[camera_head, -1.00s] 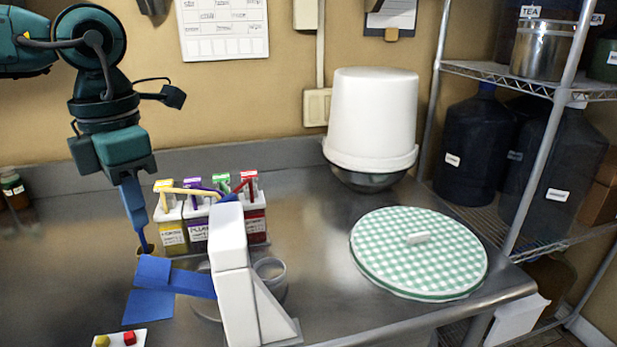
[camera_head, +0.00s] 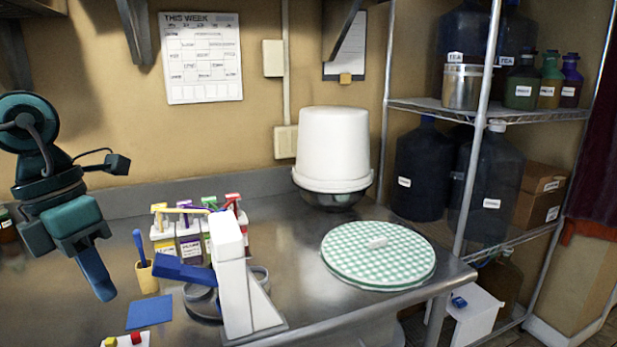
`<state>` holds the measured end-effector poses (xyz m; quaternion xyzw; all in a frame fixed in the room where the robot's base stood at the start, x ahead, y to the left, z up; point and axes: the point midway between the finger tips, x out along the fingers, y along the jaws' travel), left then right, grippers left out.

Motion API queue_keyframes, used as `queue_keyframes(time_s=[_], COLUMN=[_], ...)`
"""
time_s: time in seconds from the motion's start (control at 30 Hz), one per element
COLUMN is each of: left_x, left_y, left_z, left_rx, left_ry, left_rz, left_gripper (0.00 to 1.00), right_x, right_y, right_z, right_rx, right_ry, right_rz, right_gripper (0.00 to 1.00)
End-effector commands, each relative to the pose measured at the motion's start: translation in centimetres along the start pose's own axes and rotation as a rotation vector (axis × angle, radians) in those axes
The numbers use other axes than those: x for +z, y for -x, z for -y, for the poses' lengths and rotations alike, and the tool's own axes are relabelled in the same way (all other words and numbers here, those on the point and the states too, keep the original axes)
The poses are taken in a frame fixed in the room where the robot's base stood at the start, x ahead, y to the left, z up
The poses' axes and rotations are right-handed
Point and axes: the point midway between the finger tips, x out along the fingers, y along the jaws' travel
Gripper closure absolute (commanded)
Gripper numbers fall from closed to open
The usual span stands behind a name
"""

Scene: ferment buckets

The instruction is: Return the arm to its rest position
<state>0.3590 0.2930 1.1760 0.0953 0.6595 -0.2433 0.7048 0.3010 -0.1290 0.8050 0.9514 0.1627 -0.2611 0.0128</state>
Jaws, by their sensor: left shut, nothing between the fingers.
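My left arm is the teal one at the left. Its left gripper (camera_head: 98,278) points down over the left part of the steel bench, with its blue fingers shut and empty. The gripper is to the left of a tan cup (camera_head: 147,278) that has a blue-handled tool (camera_head: 140,246) standing in it. It appears clear of the cup.
A white stand with a blue arm (camera_head: 238,285) is front centre, before several labelled bottles (camera_head: 188,240). A blue square (camera_head: 150,312) lies flat nearby. A white bucket (camera_head: 333,145), a green checked round lid (camera_head: 378,255) and a wire shelf (camera_head: 490,112) are right.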

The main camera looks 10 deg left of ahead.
Motion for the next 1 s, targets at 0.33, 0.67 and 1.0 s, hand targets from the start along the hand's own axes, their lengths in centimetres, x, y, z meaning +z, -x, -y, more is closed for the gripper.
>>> queue_keyframes(time_s=[0.33, 0.67, 1.0], left_x=[2.5, 3.8, -0.1], left_y=[-6.4, -14.5, -29.9], left_z=[0.0, -3.4, -2.2], left_rx=[-0.596, -1.183, -1.453], left_ry=[0.332, 1.08, 2.138], left_rz=[0.372, 0.763, 0.795], left_gripper=[1.0, 1.0, 1.0], right_x=[-0.3, 0.0, 1.0], right_y=[-0.2, -0.1, 0.1], right_z=[-0.7, -0.8, -1.0], right_rx=[0.016, 0.026, 0.035], right_ry=[0.008, -0.003, -0.003], right_rz=[0.003, 0.02, 0.054], right_gripper=[1.0, 1.0, 1.0])
